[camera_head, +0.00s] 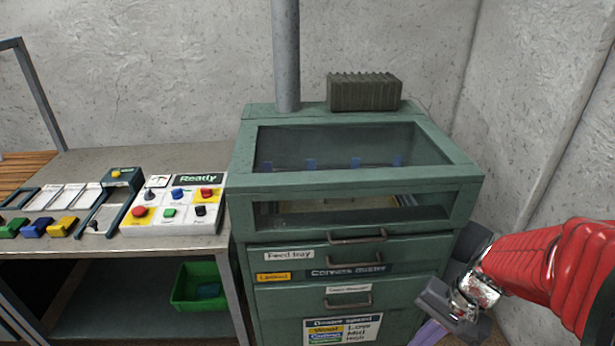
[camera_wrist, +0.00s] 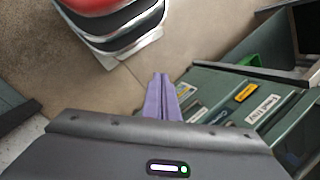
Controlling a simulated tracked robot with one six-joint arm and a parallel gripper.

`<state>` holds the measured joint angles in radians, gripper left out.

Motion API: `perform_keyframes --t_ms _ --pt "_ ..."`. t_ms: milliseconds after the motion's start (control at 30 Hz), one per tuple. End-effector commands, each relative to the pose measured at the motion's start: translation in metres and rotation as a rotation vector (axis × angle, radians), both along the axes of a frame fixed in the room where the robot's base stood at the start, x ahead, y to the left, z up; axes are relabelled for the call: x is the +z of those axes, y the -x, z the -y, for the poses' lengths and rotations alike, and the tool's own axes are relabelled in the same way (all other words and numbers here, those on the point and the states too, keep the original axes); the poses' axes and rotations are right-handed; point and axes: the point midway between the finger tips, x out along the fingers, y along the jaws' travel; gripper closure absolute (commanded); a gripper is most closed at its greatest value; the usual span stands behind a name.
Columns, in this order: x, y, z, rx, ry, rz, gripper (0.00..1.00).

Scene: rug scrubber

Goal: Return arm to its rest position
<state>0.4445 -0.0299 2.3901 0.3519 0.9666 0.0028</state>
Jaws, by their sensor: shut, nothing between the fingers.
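My red arm reaches in from the right edge of the head view. My gripper (camera_head: 428,335) hangs low at the front right of the green machine, its purple fingers partly cut off by the bottom edge. In the wrist view my gripper's purple fingers (camera_wrist: 161,84) lie side by side, shut and empty. They point over the bare floor beside the green machine (camera_wrist: 205,85). In the head view the green machine (camera_head: 240,190) stands in the middle, with a glass window and drawers labelled "Feed tray" and others.
A grey table (camera_head: 90,155) left of the machine bears a button panel (camera_head: 170,228) reading "Ready" and several coloured blocks. A green bin (camera_head: 185,300) sits on the shelf below. A concrete wall (camera_head: 545,120) stands close on the right. Bare floor (camera_wrist: 60,70) shows in the wrist view.

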Motion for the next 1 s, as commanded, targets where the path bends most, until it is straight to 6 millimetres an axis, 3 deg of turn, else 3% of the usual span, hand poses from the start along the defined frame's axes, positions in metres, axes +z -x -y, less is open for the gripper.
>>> perform_keyframes --t_ms 567,1000 --pt "0.076 0.012 -0.007 0.356 0.340 0.254 1.00" --pt "0.139 0.022 -0.043 0.522 0.465 0.497 1.00"
